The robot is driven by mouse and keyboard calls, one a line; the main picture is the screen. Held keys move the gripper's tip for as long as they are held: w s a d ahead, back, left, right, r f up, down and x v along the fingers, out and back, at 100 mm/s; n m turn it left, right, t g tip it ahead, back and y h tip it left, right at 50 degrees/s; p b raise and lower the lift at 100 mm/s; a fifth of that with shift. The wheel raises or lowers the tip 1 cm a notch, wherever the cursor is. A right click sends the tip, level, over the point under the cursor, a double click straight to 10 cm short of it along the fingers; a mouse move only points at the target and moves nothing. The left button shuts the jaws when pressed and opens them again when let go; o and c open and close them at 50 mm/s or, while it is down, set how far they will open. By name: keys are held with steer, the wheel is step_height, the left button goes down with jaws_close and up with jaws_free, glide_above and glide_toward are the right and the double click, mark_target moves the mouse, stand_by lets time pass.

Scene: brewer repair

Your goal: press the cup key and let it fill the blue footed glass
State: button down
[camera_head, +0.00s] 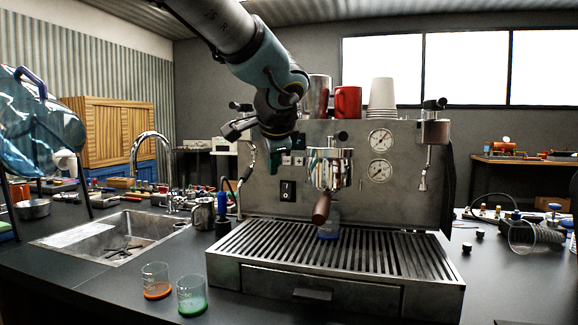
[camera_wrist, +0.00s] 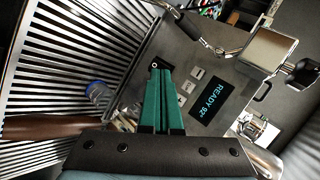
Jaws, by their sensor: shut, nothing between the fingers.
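The espresso machine (camera_head: 350,200) faces me. The blue footed glass (camera_head: 328,232) stands on its drip grate below the portafilter (camera_head: 322,200); its blue part also shows in the wrist view (camera_wrist: 98,92). My gripper (camera_head: 278,155) is shut and empty, in front of the machine's panel. In the wrist view its green fingertips (camera_wrist: 158,72) overlap the black rocker switch (camera_wrist: 155,67); contact cannot be told. Small pale keys (camera_wrist: 188,87) lie beside the fingers, next to a display (camera_wrist: 212,101) reading READY 92. No stream into the glass is visible.
A steam wand (camera_head: 424,175) hangs at the machine's right. A metal pitcher (camera_head: 203,214) stands left of the machine. Two small glasses, orange-based (camera_head: 156,282) and green-based (camera_head: 192,297), stand at the front left. A sink (camera_head: 125,238) lies behind them.

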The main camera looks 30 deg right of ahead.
steer(key=shift+w, duration=0.1)
steer(key=w+d+p, duration=0.1)
steer(key=w+d, duration=0.5)
steer(key=shift+w+p, duration=0.15)
steer(key=shift+p, duration=0.2)
stand_by(2.2)
steer(key=shift+w+d, duration=0.25)
steer(key=shift+w, duration=0.05)
steer(key=shift+w+d, duration=0.3)
steer(key=shift+w, duration=0.05)
stand_by(0.9)
steer(key=shift+s+a+b, duration=0.35)
steer(key=shift+s+a, duration=0.25)
steer(key=shift+s, duration=0.05)
stand_by(0.3)
steer(key=shift+s+a+b, duration=0.8)
steer(key=shift+s+a, duration=0.9)
steer(key=shift+s, duration=0.15)
